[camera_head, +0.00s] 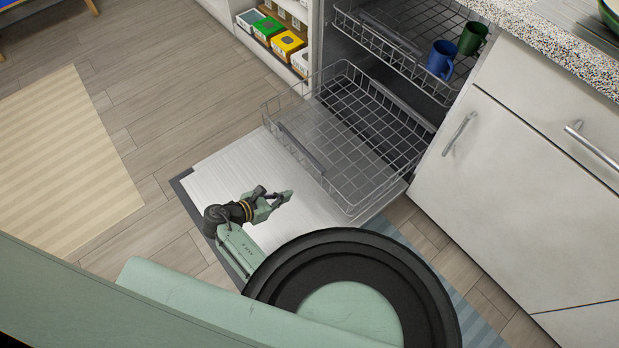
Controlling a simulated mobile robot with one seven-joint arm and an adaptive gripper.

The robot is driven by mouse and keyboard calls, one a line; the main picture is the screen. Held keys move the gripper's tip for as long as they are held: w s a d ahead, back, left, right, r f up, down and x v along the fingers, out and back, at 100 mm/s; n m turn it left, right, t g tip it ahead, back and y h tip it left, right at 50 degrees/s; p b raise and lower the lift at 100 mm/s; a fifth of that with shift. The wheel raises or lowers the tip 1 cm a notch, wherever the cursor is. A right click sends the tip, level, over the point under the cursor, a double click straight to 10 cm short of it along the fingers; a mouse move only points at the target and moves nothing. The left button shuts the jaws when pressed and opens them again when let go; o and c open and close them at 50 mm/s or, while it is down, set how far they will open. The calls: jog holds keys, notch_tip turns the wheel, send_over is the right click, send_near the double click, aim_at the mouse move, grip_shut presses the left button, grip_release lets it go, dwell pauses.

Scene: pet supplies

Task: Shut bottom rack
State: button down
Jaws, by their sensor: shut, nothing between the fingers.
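The bottom rack (375,125) is an empty grey wire basket. It is pulled out of the dishwasher and lies over the open, lowered door (222,170). My gripper (284,198) is shut and empty. It is above the door, to the left of the rack's near front end, and looks apart from the rack. My arm hides part of the door's outer edge.
The upper rack (410,66) is also partly out and holds a blue mug (441,58) and a green mug (472,38). White cabinets (520,170) stand at right. A shelf with colored boxes (287,44) stands at left.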

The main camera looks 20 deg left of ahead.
send_near(322, 178)
notch_tip(322, 178, down, 3)
jog(key=w+d, duration=0.1)
jog(key=w, duration=0.1)
jog(key=w+d, duration=0.1)
jog(key=w, duration=0.1)
jog(key=shift+w+d+f, duration=0.1)
jog(key=shift+d+f, duration=0.1)
jog(key=shift+d, duration=0.15)
jog(key=shift+w, duration=0.1)
jog(key=w+d+b, duration=0.3)
jog(key=w+d, duration=0.3)
jog(key=w, duration=0.3)
jog(key=w+d+b, duration=0.3)
jog(key=w+d, duration=0.4)
jog(key=w, duration=0.3)
jog(key=w+d+b, duration=0.4)
jog(key=w+d, duration=0.2)
jog(key=w, duration=0.4)
jog(key=shift+d+f, duration=0.15)
jog(key=shift+d, duration=0.05)
jog(key=shift+w+d+b, duration=0.3)
jog(key=shift+w+d, duration=0.05)
jog(key=shift+w, duration=0.15)
jog(key=shift+w+r, duration=0.2)
jog(key=shift+r, duration=0.05)
